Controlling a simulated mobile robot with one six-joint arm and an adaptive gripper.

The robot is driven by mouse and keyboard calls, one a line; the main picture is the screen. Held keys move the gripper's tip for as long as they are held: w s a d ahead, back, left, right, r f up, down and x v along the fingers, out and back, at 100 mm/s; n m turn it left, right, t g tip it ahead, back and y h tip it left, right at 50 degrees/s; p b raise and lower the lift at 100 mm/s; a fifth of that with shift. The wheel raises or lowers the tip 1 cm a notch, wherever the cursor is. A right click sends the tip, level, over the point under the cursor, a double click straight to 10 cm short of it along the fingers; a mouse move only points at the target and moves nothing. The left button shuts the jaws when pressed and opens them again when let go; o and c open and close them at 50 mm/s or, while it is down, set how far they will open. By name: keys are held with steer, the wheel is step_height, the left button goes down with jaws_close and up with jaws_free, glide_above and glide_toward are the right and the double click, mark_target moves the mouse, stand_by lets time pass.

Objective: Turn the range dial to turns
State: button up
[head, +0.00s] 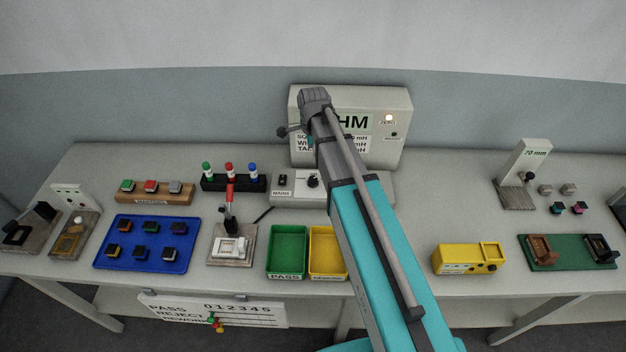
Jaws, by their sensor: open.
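The grey test instrument (380,155) stands at the back middle of the bench, with a tall panel and a low front box. A black knob (313,181), apparently the range dial, sits on the low box, just left of my arm. Its pointer setting is too small to read. My gripper (288,132) is open and only partly seen, in front of the panel's left side, above and left of the knob and apart from it. My arm hides the middle of the panel and part of the low box.
A mains switch (283,181) sits left of the knob. A rack with coloured-topped pieces (234,184) and a red-handled lever fixture (231,240) stand further left. Green (288,274) and yellow (327,274) trays lie in front. A yellow box (461,262) is right of my arm.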

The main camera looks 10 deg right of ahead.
mark_target(313, 178)
steer(key=shift+f+b, duration=5.8)
steer(key=shift+f, duration=0.3)
jaws_close()
